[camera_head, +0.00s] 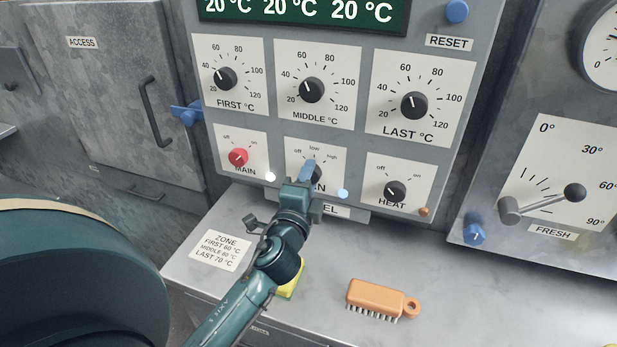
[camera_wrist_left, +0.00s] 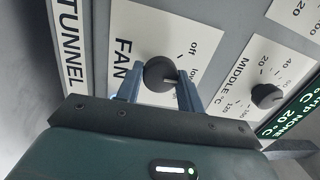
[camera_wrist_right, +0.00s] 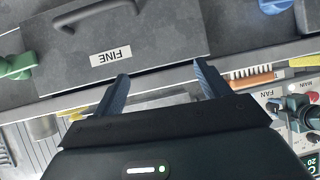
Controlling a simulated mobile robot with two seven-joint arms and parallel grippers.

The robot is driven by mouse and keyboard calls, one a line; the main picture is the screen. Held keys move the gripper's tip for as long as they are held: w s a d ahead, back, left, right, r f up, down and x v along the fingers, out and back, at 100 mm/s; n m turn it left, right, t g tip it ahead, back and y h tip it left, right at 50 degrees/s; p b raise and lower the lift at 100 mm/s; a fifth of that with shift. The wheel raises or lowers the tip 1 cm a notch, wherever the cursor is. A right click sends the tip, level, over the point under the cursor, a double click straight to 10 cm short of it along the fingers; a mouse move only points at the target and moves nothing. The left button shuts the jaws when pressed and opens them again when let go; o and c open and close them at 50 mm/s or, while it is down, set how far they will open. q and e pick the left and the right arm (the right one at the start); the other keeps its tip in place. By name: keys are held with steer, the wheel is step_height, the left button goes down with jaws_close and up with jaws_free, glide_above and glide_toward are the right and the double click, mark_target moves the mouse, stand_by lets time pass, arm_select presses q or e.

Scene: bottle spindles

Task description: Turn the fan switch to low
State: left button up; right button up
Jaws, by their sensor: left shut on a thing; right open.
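The fan switch (camera_head: 317,174) is a black round knob on a white plate marked off, low and high, in the panel's lower row. It also shows in the left wrist view (camera_wrist_left: 158,73), between the blue fingers. My left gripper (camera_head: 307,172) is shut on this knob, one finger on each side; in the left wrist view it spans the knob (camera_wrist_left: 157,82). A pale pointer line shows on the knob's face, on the side of the partly hidden low mark. My right gripper (camera_wrist_right: 161,72) is open and empty, away from the knob.
The red main knob (camera_head: 238,157) and black heat knob (camera_head: 395,191) flank the fan plate. Temperature knobs sit above. An orange brush (camera_head: 377,298) and a yellow item (camera_head: 291,286) lie on the counter below. The right wrist view shows a drawer front marked FINE (camera_wrist_right: 110,57).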

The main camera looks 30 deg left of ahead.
arm_select(q)
steer(key=shift+r, duration=0.1)
arm_select(e)
steer(key=shift+r, duration=0.1)
stand_by(0.3)
arm_select(q)
steer(key=o, duration=1)
steer(key=b+v, duration=0.3)
steer(key=v, duration=1)
steer(key=shift+s+b, duration=0.1)
steer(key=shift+b, duration=0.3)
arm_select(e)
steer(key=shift+w+a+f+m+y, duration=0.1)
steer(key=shift+a+f+m+y, duration=0.1)
steer(key=shift+f, duration=0.3)
steer(key=shift+w+a+f+m+y, duration=0.1)
steer(key=shift+a+f, duration=0.05)
steer(key=shift+f, duration=0.3)
steer(key=shift+r, duration=0.1)
